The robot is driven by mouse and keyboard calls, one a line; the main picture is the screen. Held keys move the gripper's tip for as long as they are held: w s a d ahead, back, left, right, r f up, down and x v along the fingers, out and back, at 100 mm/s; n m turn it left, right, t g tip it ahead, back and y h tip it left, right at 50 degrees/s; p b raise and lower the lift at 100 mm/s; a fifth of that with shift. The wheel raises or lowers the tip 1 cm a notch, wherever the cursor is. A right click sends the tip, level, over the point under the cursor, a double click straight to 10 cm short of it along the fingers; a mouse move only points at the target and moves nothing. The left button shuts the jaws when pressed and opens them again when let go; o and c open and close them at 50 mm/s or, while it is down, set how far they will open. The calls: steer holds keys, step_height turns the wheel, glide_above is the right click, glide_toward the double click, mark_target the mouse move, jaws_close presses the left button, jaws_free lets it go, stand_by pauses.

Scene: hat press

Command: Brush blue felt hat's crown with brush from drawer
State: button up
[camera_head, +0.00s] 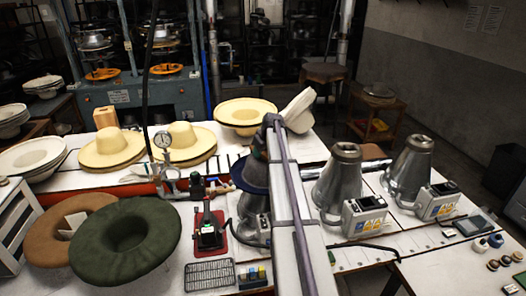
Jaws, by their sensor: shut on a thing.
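The blue felt hat (240,177) sits on a metal stand near the middle of the bench. Its brim shows on the left side, and my arm covers much of the rest. My pale arm link runs from the lower right up to a dark joint just above the hat. My gripper and its fingertips are hidden behind my arm, so I cannot see what they hold. A dark shape just above the brim is too small and shadowed to tell apart.
Green (150,272) and brown (48,242) felt hats lie at the front left. Straw hats (110,155) stand behind them. Cone-shaped metal machines (340,185) stand right of my arm. A pressure gauge with pipes (163,140) and a red-based tool (210,247) are left of the blue hat.

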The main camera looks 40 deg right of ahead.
steer(key=shift+d, duration=0.15)
steer(key=shift+d, duration=1.9)
steer(key=shift+a, duration=2.05)
steer(key=shift+d, duration=0.1)
steer(key=shift+d, duration=1.95)
steer(key=shift+a, duration=0.1)
steer(key=shift+a, duration=1.95)
